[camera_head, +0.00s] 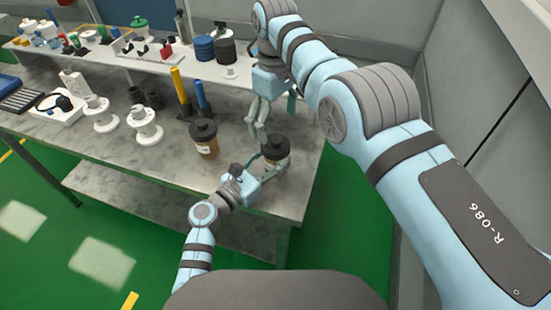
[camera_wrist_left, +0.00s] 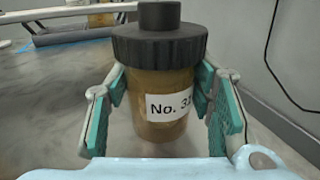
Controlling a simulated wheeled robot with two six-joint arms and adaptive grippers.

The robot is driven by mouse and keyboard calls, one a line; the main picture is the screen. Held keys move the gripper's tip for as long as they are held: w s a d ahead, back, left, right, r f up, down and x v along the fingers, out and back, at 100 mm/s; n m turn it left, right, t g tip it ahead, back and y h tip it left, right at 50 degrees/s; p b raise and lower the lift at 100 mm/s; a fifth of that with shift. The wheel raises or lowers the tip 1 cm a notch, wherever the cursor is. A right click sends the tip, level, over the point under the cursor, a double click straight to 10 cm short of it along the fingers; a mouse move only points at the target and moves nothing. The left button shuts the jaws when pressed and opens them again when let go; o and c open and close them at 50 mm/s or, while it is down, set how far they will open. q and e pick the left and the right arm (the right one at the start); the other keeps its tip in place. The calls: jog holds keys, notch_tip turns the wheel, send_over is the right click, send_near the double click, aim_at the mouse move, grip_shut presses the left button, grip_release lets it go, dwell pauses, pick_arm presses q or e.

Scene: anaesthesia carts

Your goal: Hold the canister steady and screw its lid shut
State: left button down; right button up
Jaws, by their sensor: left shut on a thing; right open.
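The canister (camera_wrist_left: 165,118) has an amber-brown body, and its white label reads "No. 3" with the rest cut off. Its black ribbed lid (camera_wrist_left: 160,45) with a round knob sits level on top; I cannot tell how tight it is. In the head view the lid (camera_head: 276,146) hides much of the canister. My left gripper (camera_head: 268,164) is shut around the canister's body, with teal pads on both sides in the left wrist view (camera_wrist_left: 158,90). My right gripper (camera_head: 259,122) is open and empty, pointing down, behind and slightly left of the lid, apart from it.
A second brown canister with a black lid (camera_head: 204,138) stands left of the held one on the marble bench (camera_head: 180,170). Yellow (camera_head: 180,88) and blue (camera_head: 201,95) upright handles and white spools (camera_head: 144,123) stand further left. The bench's right edge is close.

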jog(key=shift+r, duration=0.1)
pick_arm(q)
jog(key=c, duration=0.7)
grip_release()
jog(key=v, duration=1.2)
jog(key=shift+f, duration=0.1)
